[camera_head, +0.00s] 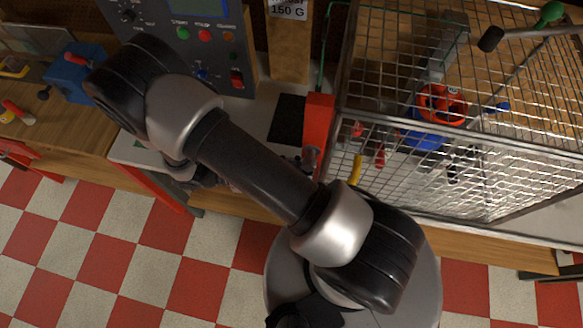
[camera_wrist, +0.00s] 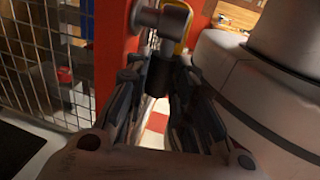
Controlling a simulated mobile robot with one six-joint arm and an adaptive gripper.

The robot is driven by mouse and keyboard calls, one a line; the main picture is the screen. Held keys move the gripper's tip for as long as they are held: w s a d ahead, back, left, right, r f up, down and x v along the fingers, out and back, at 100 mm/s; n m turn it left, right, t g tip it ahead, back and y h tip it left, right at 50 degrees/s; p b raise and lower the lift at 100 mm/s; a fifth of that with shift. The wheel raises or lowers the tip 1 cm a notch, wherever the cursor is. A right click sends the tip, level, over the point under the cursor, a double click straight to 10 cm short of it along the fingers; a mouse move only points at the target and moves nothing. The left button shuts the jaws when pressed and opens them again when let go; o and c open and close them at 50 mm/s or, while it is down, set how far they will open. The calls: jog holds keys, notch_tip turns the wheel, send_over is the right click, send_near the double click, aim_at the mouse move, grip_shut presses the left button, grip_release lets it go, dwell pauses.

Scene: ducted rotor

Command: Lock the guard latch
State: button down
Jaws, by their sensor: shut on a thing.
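The guard is a wire-mesh cage (camera_head: 480,165), with a red post (camera_head: 318,125) at its left front corner. The post also shows in the wrist view (camera_wrist: 118,40). A grey metal latch part (camera_wrist: 160,20) sits at the post and carries a dark cylindrical handle (camera_wrist: 159,76). My gripper (camera_wrist: 152,88) has its fingers on both sides of this handle and is shut on it. In the head view my gripper (camera_head: 298,166) is beside the post, mostly hidden by my arm. Whether the latch is engaged cannot be told.
An orange ducted rotor (camera_head: 441,104) on a blue base (camera_head: 424,140) is inside the cage. A control panel (camera_head: 205,45) stands at the back left. A blue box (camera_head: 70,72) and tools are on the left bench. A green-ended tool (camera_head: 548,14) is at the cage top.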

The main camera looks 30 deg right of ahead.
jog(key=shift+s, duration=0.1)
dwell(0.5)
jog(key=c, duration=1.4)
grip_release()
jog(key=shift+d, duration=0.1)
jog(key=shift+o, duration=0.2)
